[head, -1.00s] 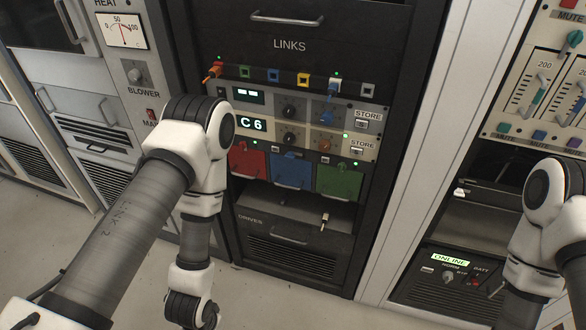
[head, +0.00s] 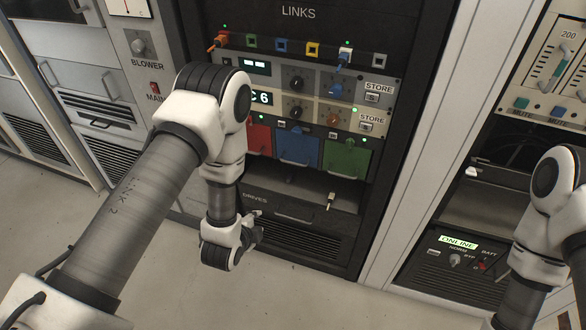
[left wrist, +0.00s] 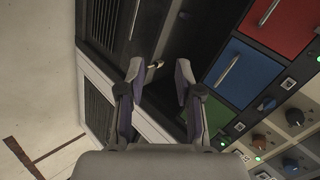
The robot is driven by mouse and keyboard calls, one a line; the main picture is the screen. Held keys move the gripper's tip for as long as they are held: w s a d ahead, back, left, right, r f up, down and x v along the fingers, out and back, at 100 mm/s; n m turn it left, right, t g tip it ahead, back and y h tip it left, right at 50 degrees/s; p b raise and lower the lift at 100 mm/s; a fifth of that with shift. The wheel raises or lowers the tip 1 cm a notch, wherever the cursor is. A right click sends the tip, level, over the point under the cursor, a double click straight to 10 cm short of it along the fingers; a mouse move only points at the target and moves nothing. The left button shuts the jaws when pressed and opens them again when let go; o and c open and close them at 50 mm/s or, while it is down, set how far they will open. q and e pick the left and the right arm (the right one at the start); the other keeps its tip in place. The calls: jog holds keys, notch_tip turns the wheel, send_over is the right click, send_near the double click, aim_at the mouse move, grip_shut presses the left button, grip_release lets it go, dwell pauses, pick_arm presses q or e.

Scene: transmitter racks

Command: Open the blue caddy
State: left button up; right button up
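The blue caddy (head: 298,146) is the middle of three coloured fronts in the dark rack, between the red caddy (head: 259,139) and the green caddy (head: 345,159). Its front looks flush with its neighbours, with a pale bar handle low on it. In the left wrist view the blue caddy (left wrist: 237,72) lies right of the fingers, turned on its side, its handle clear of them. My left gripper (head: 258,228) is below and left of it, in front of the rack's lower part. Its fingers (left wrist: 159,70) are apart with nothing between them. My right gripper is out of view.
Above the caddies are knob panels with STORE buttons (head: 372,97) and a row of coloured link sockets (head: 281,46) with plugged cables. Below is an open shelf with a small pale-tipped item (head: 330,200). An ONLINE unit (head: 458,243) stands right. The floor in front is clear.

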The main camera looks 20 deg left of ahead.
aim_at(293, 163)
pick_arm(q)
jog(key=w+d+r+m+t+b, duration=0.1)
jog(key=w+t+b, duration=0.1)
jog(key=w, duration=0.5)
jog(key=w+d+r+m+t+b, duration=0.1)
jog(key=w+t+b, duration=0.1)
jog(key=w, duration=0.5)
jog(key=w+d+r+m+t+h+b, duration=0.1)
jog(key=w+b, duration=0.2)
jog(key=w, duration=0.4)
jog(key=shift+d+r+m+t, duration=0.1)
jog(key=shift+d+m+t, duration=0.2)
jog(key=shift+d+t, duration=0.1)
grip_shut()
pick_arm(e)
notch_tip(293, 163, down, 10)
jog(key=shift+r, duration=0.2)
